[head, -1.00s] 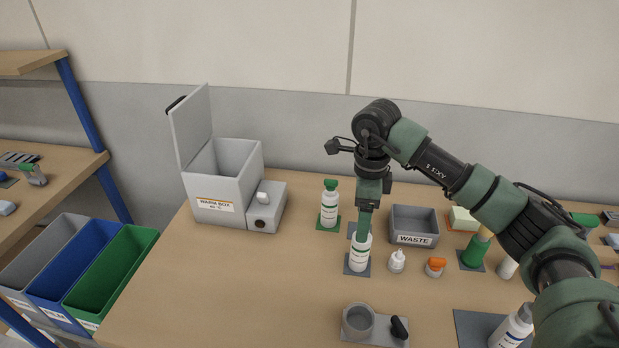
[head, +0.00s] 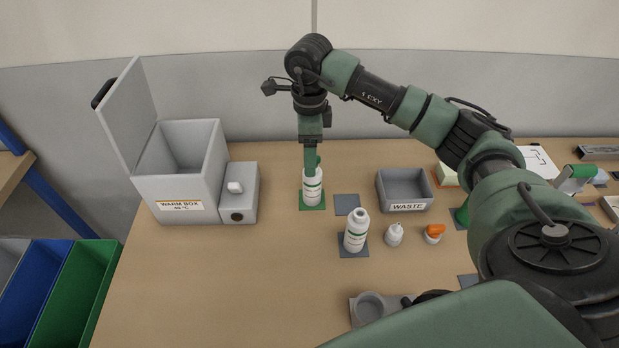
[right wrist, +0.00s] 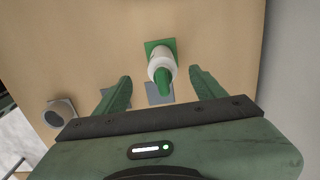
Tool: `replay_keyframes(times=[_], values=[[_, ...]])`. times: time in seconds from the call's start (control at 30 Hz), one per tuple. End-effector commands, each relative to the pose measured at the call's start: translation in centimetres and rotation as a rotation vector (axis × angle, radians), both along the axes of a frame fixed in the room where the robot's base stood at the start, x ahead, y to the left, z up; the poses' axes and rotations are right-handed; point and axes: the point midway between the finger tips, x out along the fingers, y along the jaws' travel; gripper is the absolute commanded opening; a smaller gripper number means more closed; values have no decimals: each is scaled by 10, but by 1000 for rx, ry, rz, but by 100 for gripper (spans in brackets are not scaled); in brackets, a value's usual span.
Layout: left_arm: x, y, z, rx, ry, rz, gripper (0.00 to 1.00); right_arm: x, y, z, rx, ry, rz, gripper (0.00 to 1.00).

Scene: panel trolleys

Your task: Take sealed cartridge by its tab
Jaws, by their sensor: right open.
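A white bottle with a narrow green top (head: 313,187) stands upright on a green square mat (head: 309,206) right of the warm box. I take it for the sealed cartridge, its green top for the tab. My right gripper (head: 311,160) points straight down over it. In the right wrist view the right gripper (right wrist: 160,88) is open, with the bottle's green top (right wrist: 163,82) in line with the gap between its fingers. I cannot tell whether the fingers reach down beside the top. My left gripper is not in view.
The open warm box (head: 182,190) stands left. Right of the bottle are an empty grey mat (head: 346,204), an uncapped white bottle (head: 356,230), a small white dropper bottle (head: 394,234) and the waste bin (head: 404,189). The table's front left is clear.

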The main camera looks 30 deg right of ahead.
Motion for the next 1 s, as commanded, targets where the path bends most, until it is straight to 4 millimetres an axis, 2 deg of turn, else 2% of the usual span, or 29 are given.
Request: replay_keyframes(times=[0.2, 0.4, 0.67, 0.77, 0.9, 0.93, 1.0], values=[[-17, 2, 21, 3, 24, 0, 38, -2, -6, -25, 0, 4, -2, 70], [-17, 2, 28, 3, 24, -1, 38, -1, -7, -52, 1, 2, 0, 70], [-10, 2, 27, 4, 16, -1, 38, -1, -7, -56, 0, -1, 0, 70], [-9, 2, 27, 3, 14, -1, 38, -1, -7, -56, 0, -1, 0, 45], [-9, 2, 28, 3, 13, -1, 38, -1, -7, -56, 0, -1, 0, 6], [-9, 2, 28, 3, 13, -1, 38, -1, -7, -56, 0, -1, 0, 0], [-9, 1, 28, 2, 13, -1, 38, -1, -7, -56, 0, -1, 0, 0]])
